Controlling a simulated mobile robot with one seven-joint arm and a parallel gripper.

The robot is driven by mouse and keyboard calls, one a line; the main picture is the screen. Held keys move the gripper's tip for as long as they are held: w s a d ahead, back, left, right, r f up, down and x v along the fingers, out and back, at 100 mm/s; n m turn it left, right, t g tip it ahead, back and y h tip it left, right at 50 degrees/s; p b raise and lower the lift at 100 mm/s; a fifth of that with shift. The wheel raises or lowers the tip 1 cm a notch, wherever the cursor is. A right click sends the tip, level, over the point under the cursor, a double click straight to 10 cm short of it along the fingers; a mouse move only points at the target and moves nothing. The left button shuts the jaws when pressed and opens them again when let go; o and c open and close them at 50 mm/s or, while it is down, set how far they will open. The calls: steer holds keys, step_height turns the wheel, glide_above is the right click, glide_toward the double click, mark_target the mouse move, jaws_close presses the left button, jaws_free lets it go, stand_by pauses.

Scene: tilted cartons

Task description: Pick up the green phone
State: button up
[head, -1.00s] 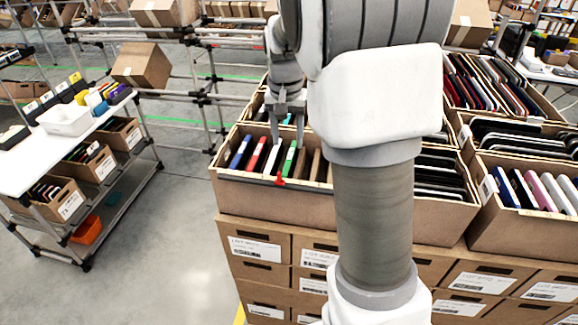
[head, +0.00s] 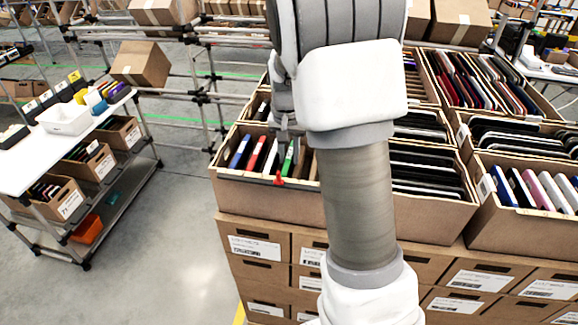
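The green phone (head: 288,159) stands on edge, slightly tilted, in an open cardboard carton (head: 255,186) at the middle left of the stack. Blue (head: 239,152), red (head: 256,154) and white (head: 271,156) phones stand in a row to its left. My gripper (head: 287,138) points down right at the top of the green phone. One finger shows, and my arm hides the other side. I cannot tell whether the fingers touch the phone or how far apart they are.
More cartons packed with phones and tablets stand right (head: 536,190) and behind. A small red piece (head: 279,178) is at the carton's front edge. A white-topped cart with a white bin (head: 65,119) stands at the left, with bare floor between. My arm hides the carton's right part.

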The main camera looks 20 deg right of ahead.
jaws_close()
